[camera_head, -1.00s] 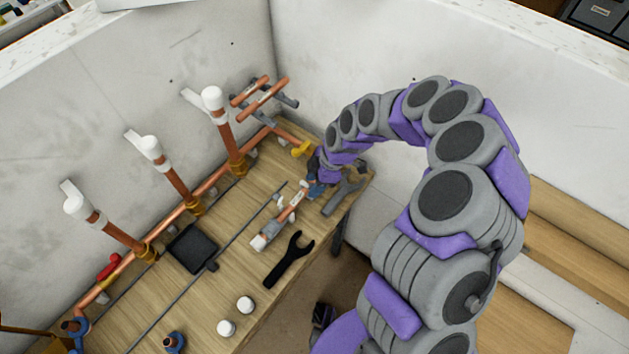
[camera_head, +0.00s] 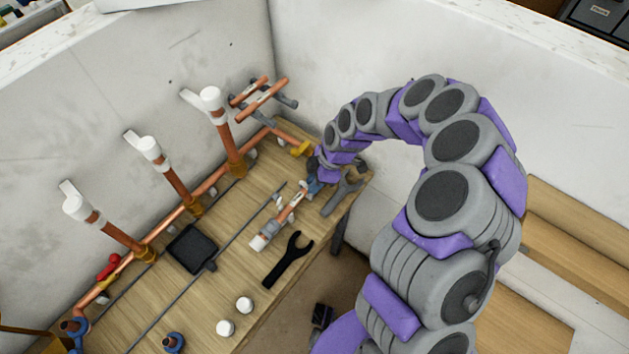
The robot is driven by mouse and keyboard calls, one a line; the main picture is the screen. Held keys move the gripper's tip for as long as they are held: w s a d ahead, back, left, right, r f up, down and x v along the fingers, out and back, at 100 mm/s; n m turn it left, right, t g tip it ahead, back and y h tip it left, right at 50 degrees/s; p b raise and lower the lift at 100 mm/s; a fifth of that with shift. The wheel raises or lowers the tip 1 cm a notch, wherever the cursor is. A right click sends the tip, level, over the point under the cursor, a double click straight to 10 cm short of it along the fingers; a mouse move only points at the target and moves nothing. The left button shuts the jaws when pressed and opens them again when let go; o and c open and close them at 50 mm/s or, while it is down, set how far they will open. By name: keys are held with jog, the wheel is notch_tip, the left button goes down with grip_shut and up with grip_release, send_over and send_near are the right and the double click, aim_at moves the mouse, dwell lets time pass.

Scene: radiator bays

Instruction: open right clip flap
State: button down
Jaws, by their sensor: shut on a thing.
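A short copper pipe piece (camera_head: 290,208) with white bands lies on the wooden bench. A grey-white clip (camera_head: 265,236) sits at its lower left end. A blue-grey piece (camera_head: 314,187), seemingly the right clip, is at its upper right end. My gripper (camera_head: 316,181) reaches down from the right onto this end and is shut on a small part there, which looks like the right clip's flap. My own wrist largely hides the jaws and the flap. How far the flap stands open cannot be told.
A grey wrench (camera_head: 343,190) lies close to my gripper's right, and a black wrench (camera_head: 288,260) lies nearer the front edge. A black tray (camera_head: 192,249), a long thin rod (camera_head: 215,262) and white caps (camera_head: 245,304) are left. Copper risers (camera_head: 225,135) stand along the wall.

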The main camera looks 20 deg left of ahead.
jog(key=h, duration=0.1)
jog(key=a+r+g+h, duration=0.1)
jog(key=h, duration=0.1)
jog(key=shift+w+a+r, duration=0.2)
jog(key=shift+w+a, duration=0.1)
jog(key=shift+w, duration=0.1)
jog(key=shift+w+a+r+m+g+h+p, duration=0.15)
jog(key=shift+a+g+h+p, duration=0.15)
jog(key=shift+h, duration=0.3)
jog(key=shift+a+r+m+g+h+p, duration=0.1)
jog(key=shift+a+m+g+h+p, duration=0.15)
jog(key=shift+h, duration=0.35)
jog(key=shift+w+a+r+m+g+h+p, duration=0.1)
jog(key=shift+a+g+h+p, duration=0.2)
jog(key=shift+h, duration=0.3)
jog(key=c, duration=1.2)
grip_release()
jog(key=shift+w+f, duration=0.1)
jog(key=shift+f, duration=0.05)
jog(key=shift+o, duration=1)
jog(key=shift+a, duration=0.15)
